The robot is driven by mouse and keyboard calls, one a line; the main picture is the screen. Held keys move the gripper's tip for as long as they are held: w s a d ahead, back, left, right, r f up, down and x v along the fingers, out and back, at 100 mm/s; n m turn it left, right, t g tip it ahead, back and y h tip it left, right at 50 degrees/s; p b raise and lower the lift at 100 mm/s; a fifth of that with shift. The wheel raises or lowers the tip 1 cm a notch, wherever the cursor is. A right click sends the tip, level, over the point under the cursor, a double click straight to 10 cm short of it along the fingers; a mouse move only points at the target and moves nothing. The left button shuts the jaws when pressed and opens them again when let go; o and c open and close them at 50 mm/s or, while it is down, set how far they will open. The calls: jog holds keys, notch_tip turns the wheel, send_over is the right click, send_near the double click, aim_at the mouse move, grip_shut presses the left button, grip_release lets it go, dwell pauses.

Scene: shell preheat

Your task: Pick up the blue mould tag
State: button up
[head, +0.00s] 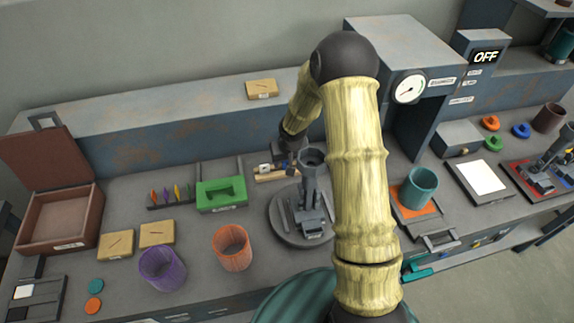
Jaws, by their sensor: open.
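A small blue ring-shaped piece (521,130) lies on the right part of the bench, the only clearly blue loose piece; I cannot tell for sure that it is the mould tag. It is beside an orange ring (491,123) and a green ring (493,143). My gripper (287,160) is at the end of my bent arm, low over the middle of the bench, far left of the blue piece. It is open, near a small wooden block (264,177). Its fingertips are small and partly hidden, and nothing is seen held.
A grey stand on a round base (290,232) stands close right of my gripper. A furnace with a gauge (409,88) stands between my gripper and the rings. A teal cup (418,188), a purple cup (162,268) and an orange cup (232,248) stand nearer.

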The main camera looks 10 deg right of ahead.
jog(key=shift+w+f, duration=0.15)
jog(key=shift+f, duration=0.3)
jog(key=c, duration=1)
